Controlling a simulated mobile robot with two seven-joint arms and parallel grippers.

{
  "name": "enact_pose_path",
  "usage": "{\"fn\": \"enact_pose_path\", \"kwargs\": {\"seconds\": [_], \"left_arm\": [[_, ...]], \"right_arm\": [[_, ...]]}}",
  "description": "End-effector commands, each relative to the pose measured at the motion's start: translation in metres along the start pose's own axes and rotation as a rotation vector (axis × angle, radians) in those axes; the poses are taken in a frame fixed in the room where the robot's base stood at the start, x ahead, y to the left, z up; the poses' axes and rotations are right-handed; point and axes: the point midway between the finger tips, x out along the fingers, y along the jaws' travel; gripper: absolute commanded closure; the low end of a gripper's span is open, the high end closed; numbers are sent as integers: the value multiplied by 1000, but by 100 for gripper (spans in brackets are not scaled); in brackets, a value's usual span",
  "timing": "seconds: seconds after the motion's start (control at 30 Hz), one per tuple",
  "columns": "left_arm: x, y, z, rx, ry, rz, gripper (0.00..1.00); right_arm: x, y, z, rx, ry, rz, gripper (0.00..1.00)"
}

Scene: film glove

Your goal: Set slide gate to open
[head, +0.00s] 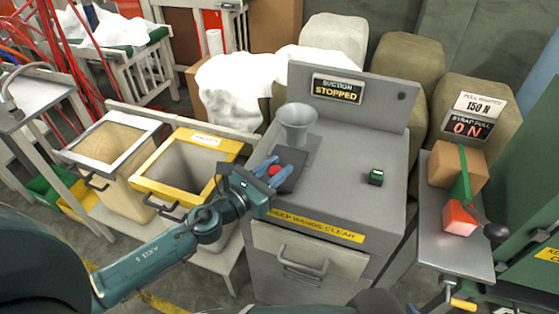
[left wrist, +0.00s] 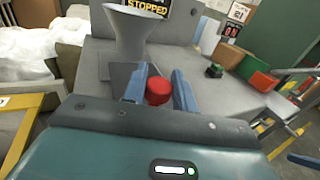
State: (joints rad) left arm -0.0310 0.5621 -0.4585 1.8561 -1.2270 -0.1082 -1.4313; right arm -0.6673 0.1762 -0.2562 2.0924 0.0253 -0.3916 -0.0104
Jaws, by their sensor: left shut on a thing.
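The slide gate is a flat dark grey plate (head: 292,176) on the grey machine's top, at the foot of a grey funnel (head: 298,125). A red knob (head: 274,170) sits at the plate's near left side. My left gripper (head: 276,168) has its blue fingers on either side of this knob and is shut on it. In the left wrist view the red knob (left wrist: 158,91) shows between the two fingers, with the funnel (left wrist: 137,35) behind it. The fingers hide part of the plate, so I cannot tell how far it is slid. My right gripper is not in view.
A sign (head: 338,89) on the back panel reads "SUCTION STOPPED". A small green-topped switch (head: 376,177) stands at the right of the machine top. A yellow-rimmed bin (head: 150,186) is to the left. A side bench (head: 462,258) holds a box and a red block.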

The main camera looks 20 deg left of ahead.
Motion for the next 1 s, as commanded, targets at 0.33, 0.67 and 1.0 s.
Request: {"fn": "enact_pose_path", "kwargs": {"seconds": [0.33,0.67,1.0], "left_arm": [[0,0,0,0,0,1,62],[0,0,0,0,0,1,52],[-40,0,-6,-1,4,0,52]], "right_arm": [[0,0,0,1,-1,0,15],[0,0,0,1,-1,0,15],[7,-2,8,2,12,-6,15]]}}
